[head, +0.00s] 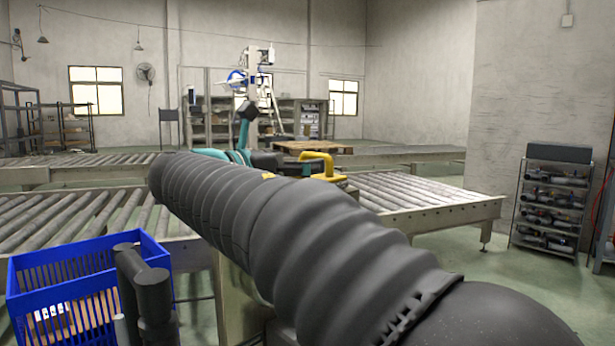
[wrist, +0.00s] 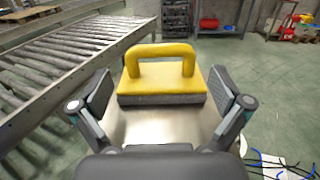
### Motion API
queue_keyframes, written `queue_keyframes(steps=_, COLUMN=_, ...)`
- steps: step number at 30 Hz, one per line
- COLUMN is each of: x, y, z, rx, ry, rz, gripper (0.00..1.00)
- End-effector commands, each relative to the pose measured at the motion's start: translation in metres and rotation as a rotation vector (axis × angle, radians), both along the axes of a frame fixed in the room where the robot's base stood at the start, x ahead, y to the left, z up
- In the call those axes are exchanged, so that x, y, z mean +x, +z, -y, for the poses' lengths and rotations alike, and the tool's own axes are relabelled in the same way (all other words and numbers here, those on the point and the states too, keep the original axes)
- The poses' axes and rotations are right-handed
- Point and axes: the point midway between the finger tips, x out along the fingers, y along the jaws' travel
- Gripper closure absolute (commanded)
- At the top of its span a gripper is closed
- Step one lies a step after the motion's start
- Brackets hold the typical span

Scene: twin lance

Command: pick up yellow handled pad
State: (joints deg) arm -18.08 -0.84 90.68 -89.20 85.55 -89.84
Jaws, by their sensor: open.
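The yellow handled pad (wrist: 162,84) is in the middle of the wrist view. It has a yellow arched handle on a yellow top and a grey base, and it rests on a metal surface (wrist: 160,125). My gripper (wrist: 168,88) is open, with one finger to the left and one to the right of the pad; I cannot tell whether either touches it. In the head view the yellow handle (head: 320,160) shows just beyond my black arm, which hides most of the pad's base and the gripper's fingers.
A roller conveyor (head: 425,200) runs to the right of the pad in the head view. A blue crate (head: 70,285) with something inside stands at the lower left. A rack (head: 550,205) with dark parts stands by the right wall. Green floor is open beyond the conveyor.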

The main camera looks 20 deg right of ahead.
Motion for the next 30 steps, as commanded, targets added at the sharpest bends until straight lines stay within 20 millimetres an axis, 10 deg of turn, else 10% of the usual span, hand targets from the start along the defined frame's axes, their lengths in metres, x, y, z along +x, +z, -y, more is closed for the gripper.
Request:
queue_keyframes(steps=19, x=0.019, y=0.0, z=0.048, rx=0.0, ry=-0.003, rz=0.0, gripper=0.0)
queue_keyframes(steps=24, x=0.019, y=0.0, z=0.048, rx=0.0, ry=-0.004, rz=0.0, gripper=0.43)
queue_keyframes(steps=30, x=0.019, y=0.0, z=0.048, rx=0.0, ry=-0.004, rz=0.0, gripper=0.46)
